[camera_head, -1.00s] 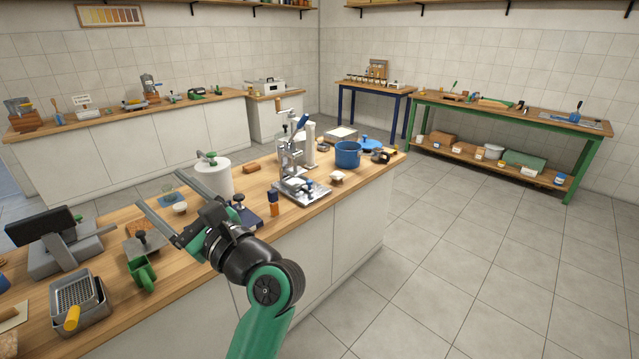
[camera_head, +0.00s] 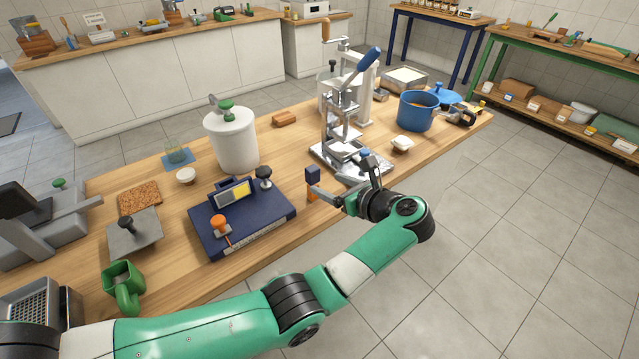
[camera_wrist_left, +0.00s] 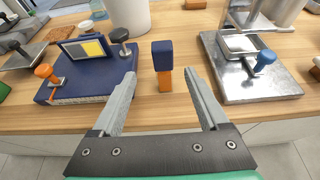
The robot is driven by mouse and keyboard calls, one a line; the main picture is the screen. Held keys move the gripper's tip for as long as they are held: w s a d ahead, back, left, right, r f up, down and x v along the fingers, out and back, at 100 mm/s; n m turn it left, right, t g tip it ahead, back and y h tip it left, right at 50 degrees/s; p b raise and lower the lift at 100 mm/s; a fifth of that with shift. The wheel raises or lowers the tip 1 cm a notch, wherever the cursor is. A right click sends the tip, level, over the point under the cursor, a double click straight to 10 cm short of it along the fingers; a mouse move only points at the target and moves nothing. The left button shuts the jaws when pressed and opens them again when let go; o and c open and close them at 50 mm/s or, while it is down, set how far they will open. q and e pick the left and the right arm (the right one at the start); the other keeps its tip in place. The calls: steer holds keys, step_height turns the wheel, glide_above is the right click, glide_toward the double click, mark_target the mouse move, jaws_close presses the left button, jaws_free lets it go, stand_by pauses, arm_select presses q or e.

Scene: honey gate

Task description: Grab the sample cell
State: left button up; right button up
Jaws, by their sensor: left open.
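The sample cell looks to be the small upright block with a dark blue cap and an amber body (camera_head: 312,178). It stands on the wooden bench near the front edge. It also shows in the left wrist view (camera_wrist_left: 163,56), upright. My left gripper (camera_head: 337,177) is open and empty. In the left wrist view its two fingers (camera_wrist_left: 160,76) point at the cell, which shows in the gap between them, just beyond the tips. I see no contact. My right gripper is not in view.
A dark blue instrument with a display and orange knob (camera_head: 240,218) sits left of the cell. A metal press (camera_head: 340,130) on a steel base plate stands to the right. A white lidded pot (camera_head: 232,140) and a blue pot (camera_head: 417,112) are behind.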

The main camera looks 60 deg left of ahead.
mark_target(315, 176)
arm_select(q)
steer(key=b+x, duration=0.2)
steer(key=x, duration=0.3)
steer(key=shift+a, duration=0.35)
steer(key=shift+s+a+f, duration=0.1)
steer(key=shift+a, duration=0.5)
steer(key=b+x, duration=0.3)
steer(key=x, duration=0.1)
steer(key=shift+a+f, duration=0.2)
steer(key=shift+a, duration=0.35)
steer(key=shift+r, duration=0.1)
steer(key=shift+d, duration=0.1)
steer(key=shift+c, duration=1.2)
jaws_close()
